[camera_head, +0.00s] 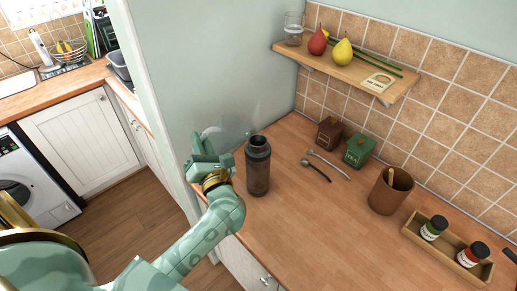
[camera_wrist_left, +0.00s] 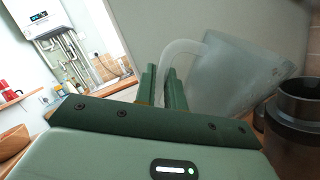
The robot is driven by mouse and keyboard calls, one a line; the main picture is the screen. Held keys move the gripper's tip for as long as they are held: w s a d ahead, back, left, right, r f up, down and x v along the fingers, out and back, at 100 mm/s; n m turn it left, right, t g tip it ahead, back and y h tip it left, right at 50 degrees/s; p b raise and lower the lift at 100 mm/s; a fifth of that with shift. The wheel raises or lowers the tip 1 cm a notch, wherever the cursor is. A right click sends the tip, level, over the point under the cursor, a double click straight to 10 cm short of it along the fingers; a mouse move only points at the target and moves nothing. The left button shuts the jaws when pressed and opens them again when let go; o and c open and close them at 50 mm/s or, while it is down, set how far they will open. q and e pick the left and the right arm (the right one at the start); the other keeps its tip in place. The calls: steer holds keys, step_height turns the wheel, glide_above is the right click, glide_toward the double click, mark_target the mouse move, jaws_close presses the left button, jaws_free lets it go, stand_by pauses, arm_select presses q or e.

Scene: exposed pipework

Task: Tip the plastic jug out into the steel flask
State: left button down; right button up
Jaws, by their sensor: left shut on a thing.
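The plastic jug (camera_head: 232,138) is translucent and pale, and hard to make out against the wall. In the left wrist view the jug (camera_wrist_left: 238,78) shows large, tilted toward the flask, its curved handle at the fingers. My left gripper (camera_head: 222,152) is shut on the jug's handle; its fingers also show in the wrist view (camera_wrist_left: 163,88). The steel flask (camera_head: 258,168) is dark, open-topped and upright on the counter, just right of the gripper. Its neck (camera_wrist_left: 298,118) shows at the wrist view's right edge. The jug's contents cannot be made out. My right gripper is out of view.
Behind the flask lie two spoon-like utensils (camera_head: 318,168), a brown canister (camera_head: 329,133) and a green canister (camera_head: 358,150). A brown cup (camera_head: 390,192) and a wooden tray (camera_head: 447,256) with jars stand farther right. A shelf (camera_head: 345,68) overhangs. The front middle counter is clear.

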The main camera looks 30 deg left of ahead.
arm_select(q)
steer(key=s+a+f+n+g+h+b, duration=0.1)
steer(key=a+f+n+b, duration=0.3)
steer(key=f, duration=0.5)
steer(key=shift+s+n+g+b, duration=0.8)
steer(key=shift+n+b, duration=0.35)
steer(key=shift+n, duration=0.55)
